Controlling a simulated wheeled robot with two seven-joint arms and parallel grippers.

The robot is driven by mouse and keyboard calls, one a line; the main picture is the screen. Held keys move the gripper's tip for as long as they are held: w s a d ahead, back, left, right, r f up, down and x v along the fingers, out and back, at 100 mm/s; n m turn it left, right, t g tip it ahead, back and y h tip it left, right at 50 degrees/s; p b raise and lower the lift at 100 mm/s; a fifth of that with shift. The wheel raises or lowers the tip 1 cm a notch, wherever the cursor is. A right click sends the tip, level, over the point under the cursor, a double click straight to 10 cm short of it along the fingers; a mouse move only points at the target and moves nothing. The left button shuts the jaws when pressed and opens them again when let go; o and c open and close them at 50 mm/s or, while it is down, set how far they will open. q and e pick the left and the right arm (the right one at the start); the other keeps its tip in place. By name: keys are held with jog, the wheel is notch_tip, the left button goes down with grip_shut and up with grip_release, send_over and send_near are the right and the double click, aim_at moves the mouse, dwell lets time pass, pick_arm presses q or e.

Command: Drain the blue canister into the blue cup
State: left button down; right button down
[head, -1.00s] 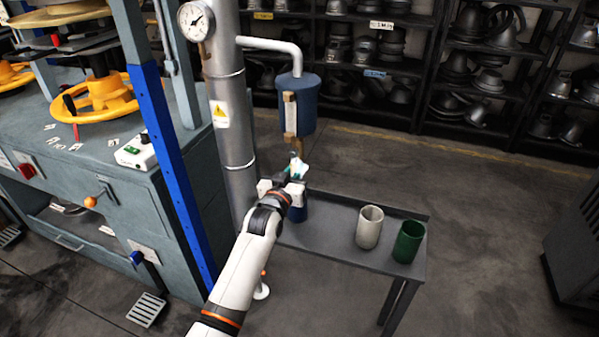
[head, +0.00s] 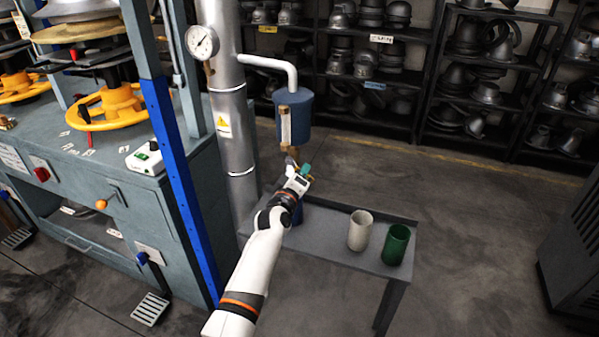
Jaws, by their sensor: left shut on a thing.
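The blue canister (head: 294,108) hangs from a pale pipe beside the steel column, with a sight strip on its front and a brass outlet below. My left gripper (head: 302,171) is just under the canister at the outlet, shut on a small teal tap handle (head: 307,169). The fingers hide most of the tap. The blue cup (head: 298,214) stands on the grey bench below, mostly hidden behind my left gripper and wrist. I cannot see inside it or tell whether anything flows. My right gripper is out of view.
A cream cup (head: 359,231) and a green cup (head: 395,244) stand on the right part of the bench (head: 330,240). The press with its blue post (head: 180,190) is close on the left. Shelves of metal hat moulds line the back.

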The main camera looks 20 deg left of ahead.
pick_arm(q)
jog(key=r+n+p, duration=0.1)
jog(key=n, duration=0.3)
jog(key=shift+d+r+p, duration=0.35)
jog(key=shift+r+p, duration=0.05)
jog(key=shift+r+n+p, duration=0.35)
jog(key=shift+n+p, duration=0.05)
jog(key=shift+n, duration=0.7)
jog(key=c, duration=1.4)
grip_release()
jog(key=shift+o, duration=0.2)
jog(key=s+p, duration=0.5)
jog(key=s, duration=0.7)
jog(key=shift+a, duration=0.2)
